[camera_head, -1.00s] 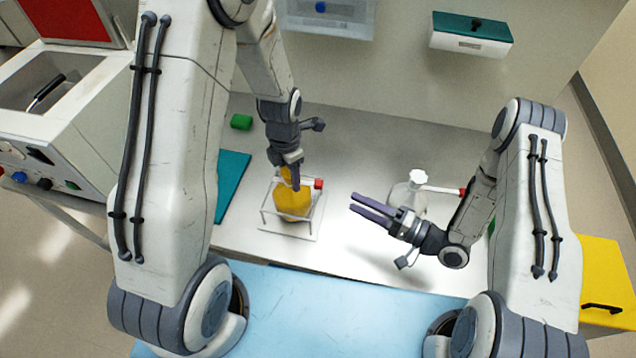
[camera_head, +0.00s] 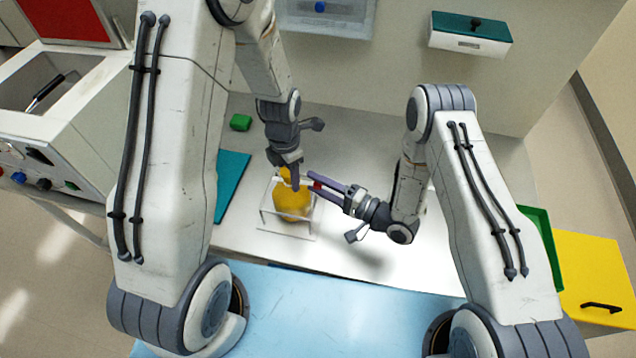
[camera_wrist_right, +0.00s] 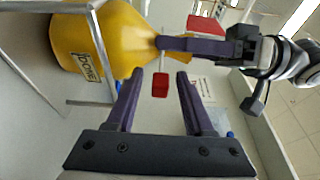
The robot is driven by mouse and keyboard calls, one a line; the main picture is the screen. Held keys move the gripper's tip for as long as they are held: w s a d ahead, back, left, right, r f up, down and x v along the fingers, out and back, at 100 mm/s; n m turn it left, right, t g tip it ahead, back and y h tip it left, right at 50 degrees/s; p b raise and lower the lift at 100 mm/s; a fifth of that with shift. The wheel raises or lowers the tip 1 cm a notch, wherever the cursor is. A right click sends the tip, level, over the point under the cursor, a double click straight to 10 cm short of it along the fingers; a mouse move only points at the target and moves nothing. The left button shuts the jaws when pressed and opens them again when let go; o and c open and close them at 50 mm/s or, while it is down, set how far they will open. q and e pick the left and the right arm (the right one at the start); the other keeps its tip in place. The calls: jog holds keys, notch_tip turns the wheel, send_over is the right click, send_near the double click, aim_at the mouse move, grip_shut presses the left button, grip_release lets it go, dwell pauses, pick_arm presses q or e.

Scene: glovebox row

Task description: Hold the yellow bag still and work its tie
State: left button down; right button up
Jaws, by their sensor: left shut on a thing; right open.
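The yellow bag (camera_head: 291,203) stands in a pale wire frame (camera_head: 268,213); a partly readable dark label (camera_wrist_right: 85,66) shows on it in the right wrist view. My left gripper (camera_head: 293,180) is shut on the bag's gathered neck from above; its dark purple finger crosses the neck in the right wrist view (camera_wrist_right: 190,44). A thin pale tie with a red tab (camera_wrist_right: 160,85) hangs at the neck. My right gripper (camera_head: 315,184) is open, one finger on each side of the red tab; the tab appears clear of both fingers in the right wrist view (camera_wrist_right: 160,76).
A teal mat (camera_head: 232,180) and a green block (camera_head: 241,122) lie left of the bag. A green tray (camera_head: 545,240) and a yellow box (camera_head: 590,268) are at the right. A white drawer unit with teal lid (camera_head: 470,34) is on the back wall. The bench behind is mostly clear.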

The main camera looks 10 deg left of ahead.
grip_shut()
dwell(1.4)
